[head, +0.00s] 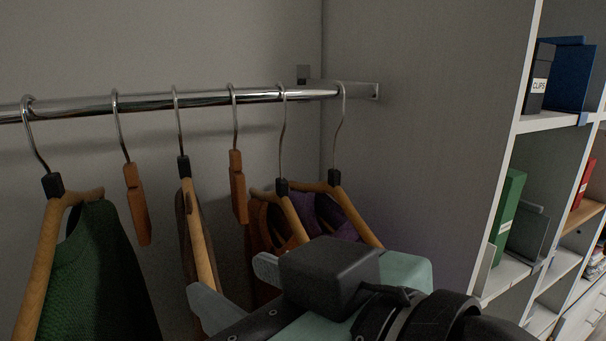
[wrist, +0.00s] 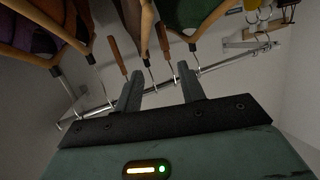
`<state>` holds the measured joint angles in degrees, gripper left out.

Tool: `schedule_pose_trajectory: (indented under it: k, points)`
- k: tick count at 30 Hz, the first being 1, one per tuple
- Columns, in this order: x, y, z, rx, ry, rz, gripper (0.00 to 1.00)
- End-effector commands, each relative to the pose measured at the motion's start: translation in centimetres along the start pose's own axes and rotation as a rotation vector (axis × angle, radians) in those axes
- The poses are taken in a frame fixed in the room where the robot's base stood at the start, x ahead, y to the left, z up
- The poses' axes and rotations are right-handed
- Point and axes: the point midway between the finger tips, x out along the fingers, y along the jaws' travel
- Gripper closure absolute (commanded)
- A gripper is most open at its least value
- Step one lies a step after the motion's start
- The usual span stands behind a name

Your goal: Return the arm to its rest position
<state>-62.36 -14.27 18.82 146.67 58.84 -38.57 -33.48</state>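My gripper (head: 232,287) is in front of the hanging clothes, below the metal rail (head: 150,100). In the wrist view my gripper (wrist: 160,88) has its two fingers spread apart with nothing between them that I can see held. The rail also shows in the wrist view (wrist: 215,66), beyond the fingers. My arm comes in from the lower right of the head view. Its wrist and camera housing hide the lower part of the clothes on the right.
Wooden hangers carry a green garment (head: 98,270), a purple garment (head: 325,215) and a rust-coloured garment (head: 270,228). Two short wooden hangers (head: 137,205) hang end-on. A cubby shelf (head: 500,275) with a green binder (head: 508,212) and a blue box (head: 573,78) stands at the right.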

Motion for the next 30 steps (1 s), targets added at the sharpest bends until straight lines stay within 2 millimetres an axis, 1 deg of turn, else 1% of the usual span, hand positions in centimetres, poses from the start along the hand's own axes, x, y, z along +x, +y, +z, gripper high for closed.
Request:
schedule_pose_trajectory:
  k: [1, 2, 3, 5, 6, 7, 8, 9, 11, 12, 15, 18, 21, 24, 30]
  points:
    - [1.1, 0.5, 2.2, 0.001, -0.059, -0.022, 0.60]
    - [1.6, 0.6, 3.4, 0.000, -0.102, -0.041, 0.60]
    - [2.2, 0.9, 5.2, 0.001, -0.169, -0.065, 0.60]
    - [2.9, 1.7, 8.2, 0.003, -0.281, -0.093, 0.60]
    - [3.1, 2.3, 10.2, 0.006, -0.361, -0.104, 0.60]
    - [3.1, 2.9, 11.7, 0.009, -0.422, -0.109, 0.60]
    - [3.1, 3.6, 13.2, 0.011, -0.485, -0.112, 0.60]
    - [2.8, 4.6, 15.2, 0.017, -0.573, -0.109, 0.60]
    - [2.1, 6.3, 18.1, 0.026, -0.705, -0.095, 0.60]
    - [1.4, 7.5, 19.9, 0.034, -0.794, -0.080, 0.60]
    - [-0.8, 10.5, 23.4, 0.051, -0.992, -0.028, 0.60]
    - [-2.9, 12.8, 25.6, 0.066, -1.141, 0.027, 0.60]
    - [-4.4, 14.2, 26.6, 0.074, -1.232, 0.066, 0.60]
    - [-5.1, 14.8, 26.9, 0.077, -1.270, 0.083, 0.60]
    - [-5.2, 14.8, 26.9, 0.076, -1.275, 0.084, 0.60]
